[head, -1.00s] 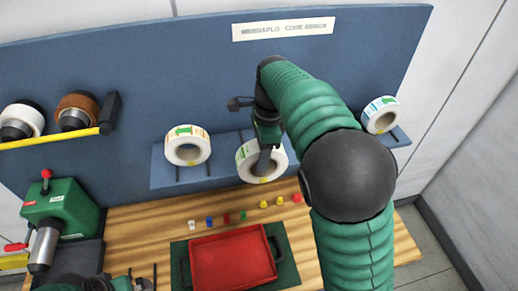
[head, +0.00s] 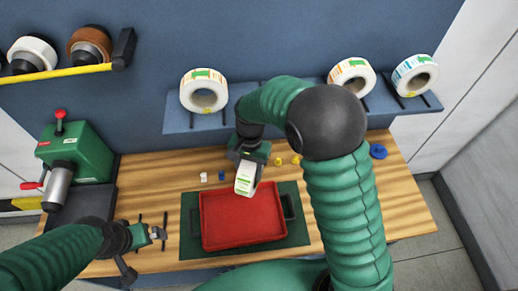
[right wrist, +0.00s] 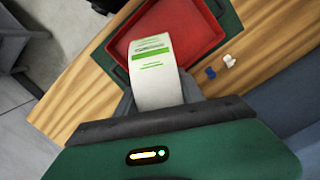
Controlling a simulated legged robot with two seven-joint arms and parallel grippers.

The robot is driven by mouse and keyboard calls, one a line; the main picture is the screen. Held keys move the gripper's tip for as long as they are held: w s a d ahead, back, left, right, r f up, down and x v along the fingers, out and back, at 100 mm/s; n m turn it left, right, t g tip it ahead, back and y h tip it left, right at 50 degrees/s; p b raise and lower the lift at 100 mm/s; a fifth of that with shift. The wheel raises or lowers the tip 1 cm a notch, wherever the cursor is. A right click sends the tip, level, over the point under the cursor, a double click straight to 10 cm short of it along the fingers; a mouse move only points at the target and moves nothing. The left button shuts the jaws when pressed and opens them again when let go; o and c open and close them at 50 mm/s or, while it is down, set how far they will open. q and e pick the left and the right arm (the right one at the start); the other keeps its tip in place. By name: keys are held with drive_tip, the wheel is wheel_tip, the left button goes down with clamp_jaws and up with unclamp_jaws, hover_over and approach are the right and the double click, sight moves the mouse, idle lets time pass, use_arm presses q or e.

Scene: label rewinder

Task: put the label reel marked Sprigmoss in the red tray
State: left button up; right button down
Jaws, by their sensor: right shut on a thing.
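My right gripper (head: 250,160) is shut on a white label reel (head: 245,180) with green print. The reel hangs at the back edge of the red tray (head: 207,239) in the head view; contact cannot be told. In the right wrist view the reel (right wrist: 156,70) shows green bars and lines, with the red tray (right wrist: 203,18) behind it. Its name is not readable. My left gripper (head: 158,233) is left of the tray, apart from it; its jaw opening is unclear.
Three more label reels stand on the shelf: left (head: 188,99), right of my arm (head: 335,76) and far right (head: 400,74). Small coloured pieces, including a blue one (head: 378,151), lie behind the tray. A green machine (head: 85,150) stands at the left.

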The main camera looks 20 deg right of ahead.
drive_tip(key=shift+s+a+f+n+h+b, duration=0.1)
drive_tip(key=shift+s+a+f+n+b, duration=0.65)
drive_tip(key=shift+f+b, duration=1.55)
drive_tip(key=shift+s+a+f+n+h+b, duration=0.1)
drive_tip(key=shift+s+a+f+n+b, duration=0.65)
drive_tip(key=shift+f, duration=2.95)
drive_tip(key=shift+s+a+f+n+h+b, duration=0.15)
drive_tip(key=shift+a+f+n+b, duration=1.2)
drive_tip(key=shift+f, duration=1.65)
drive_tip(key=shift+d+b, duration=0.25)
drive_tip(key=shift+b, duration=0.05)
drive_tip(key=c, duration=0.6)
unclamp_jaws()
drive_tip(key=shift+s, duration=0.1)
drive_tip(key=shift+c, duration=0.2)
